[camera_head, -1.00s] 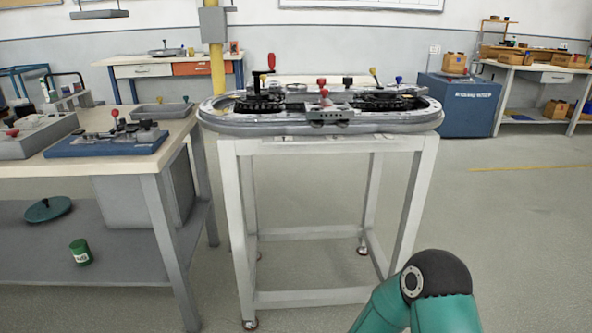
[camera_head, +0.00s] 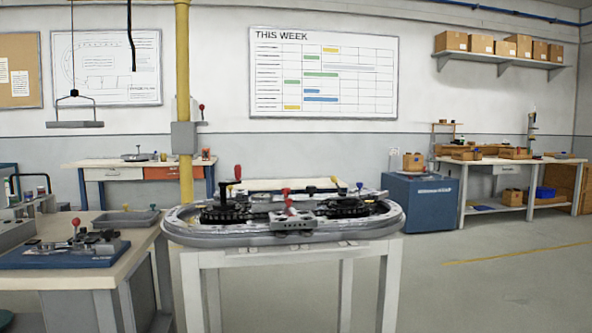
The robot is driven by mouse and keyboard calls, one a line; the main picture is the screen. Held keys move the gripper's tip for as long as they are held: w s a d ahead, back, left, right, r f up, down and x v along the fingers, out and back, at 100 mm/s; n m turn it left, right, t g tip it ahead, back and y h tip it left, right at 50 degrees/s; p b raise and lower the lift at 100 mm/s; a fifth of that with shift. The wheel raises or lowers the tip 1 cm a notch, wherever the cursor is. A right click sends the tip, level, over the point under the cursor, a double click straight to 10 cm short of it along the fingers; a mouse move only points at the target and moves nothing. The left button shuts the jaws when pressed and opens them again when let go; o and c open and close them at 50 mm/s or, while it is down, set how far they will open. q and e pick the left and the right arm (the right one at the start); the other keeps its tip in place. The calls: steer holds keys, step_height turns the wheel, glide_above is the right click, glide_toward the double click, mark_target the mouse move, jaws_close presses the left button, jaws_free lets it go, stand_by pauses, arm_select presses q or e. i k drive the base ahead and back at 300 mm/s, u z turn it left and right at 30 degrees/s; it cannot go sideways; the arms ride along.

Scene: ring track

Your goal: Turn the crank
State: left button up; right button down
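The oval ring track (camera_head: 340,232) lies on a white-framed stand (camera_head: 290,256) in the middle of the view. Several knobbed handles stand up from it. A tall black one with a red knob (camera_head: 237,172) is at the left, and a short red-knobbed one (camera_head: 285,190) is on a grey block (camera_head: 291,221) at the front. A yellow knob (camera_head: 334,179) and a blue knob (camera_head: 360,185) show at the right. I cannot tell for sure which handle is the crank. Neither gripper is in view.
A wooden-topped workbench (camera_head: 140,250) at the left holds a blue-based fixture (camera_head: 65,256) and a grey tray (camera_head: 126,219). A yellow pole (camera_head: 184,90) and a blue cabinet (camera_head: 420,204) stand behind. The floor at the right is clear.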

mark_target(223, 206)
steer(key=u, duration=1.05)
steer(key=i, duration=0.1)
steer(key=z, duration=2.15)
steer(key=k, duration=0.5)
steer(key=z, duration=1.05)
steer(key=i, duration=0.15)
steer(key=u, duration=3.1)
steer(key=k, duration=0.55)
steer(key=u, duration=0.25)
steer(key=i, duration=1.45)
steer(key=z, duration=0.35)
